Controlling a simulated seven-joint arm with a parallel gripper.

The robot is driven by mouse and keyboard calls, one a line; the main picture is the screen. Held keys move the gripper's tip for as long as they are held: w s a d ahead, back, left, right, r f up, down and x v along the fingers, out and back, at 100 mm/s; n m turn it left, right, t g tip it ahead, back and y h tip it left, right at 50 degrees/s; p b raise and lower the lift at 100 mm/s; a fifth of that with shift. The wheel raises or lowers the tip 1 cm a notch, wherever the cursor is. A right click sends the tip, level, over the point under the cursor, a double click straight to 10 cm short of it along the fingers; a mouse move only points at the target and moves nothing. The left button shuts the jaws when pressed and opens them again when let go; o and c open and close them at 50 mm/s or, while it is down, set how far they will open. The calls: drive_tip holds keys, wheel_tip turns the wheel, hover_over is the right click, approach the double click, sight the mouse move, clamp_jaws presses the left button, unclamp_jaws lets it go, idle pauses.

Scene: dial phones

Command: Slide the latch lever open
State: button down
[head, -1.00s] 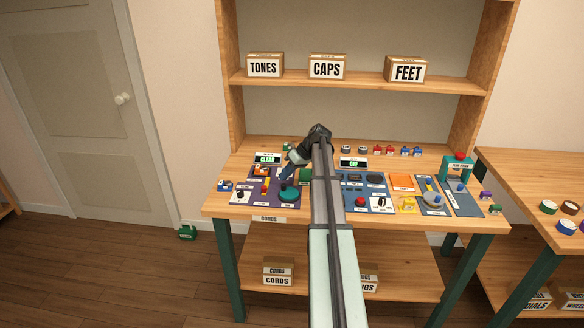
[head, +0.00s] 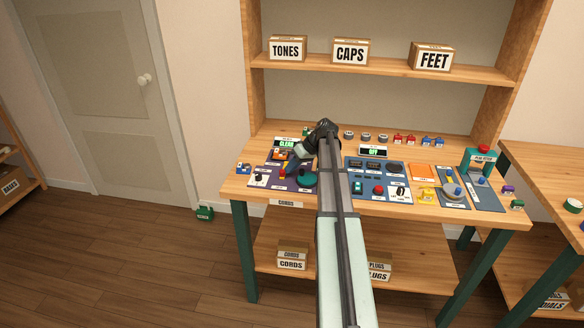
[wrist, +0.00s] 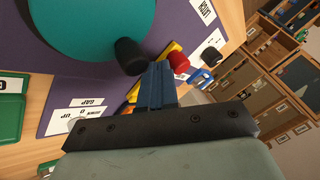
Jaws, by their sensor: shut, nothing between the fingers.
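A purple panel (head: 291,185) at the left of the bench carries a teal dial (head: 304,179) and a yellow lever (head: 285,168) with a red knob. This lever looks like the latch lever, with a LATCH label beside it in the wrist view. There its red knob (wrist: 178,62) shows just right of my gripper (wrist: 160,72), and the yellow bar is partly hidden behind my fingers. My gripper is shut and empty, its tips close to the lever and to a black knob (wrist: 128,57) at the dial's edge. I cannot tell whether the fingers touch either.
A black knob (head: 258,178) stands at the panel's left. A small display reading CLEAR (head: 286,143) is behind the panel. A blue panel (head: 389,168) with switches lies to the right, partly behind my arm. A shelf (head: 390,69) with labelled boxes rises behind.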

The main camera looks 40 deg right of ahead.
sight(282, 180)
drive_tip(key=shift+s+a, duration=1.2)
drive_tip(key=shift+w+d, duration=0.1)
drive_tip(key=v, duration=1.4)
drive_tip(key=shift+f, duration=0.1)
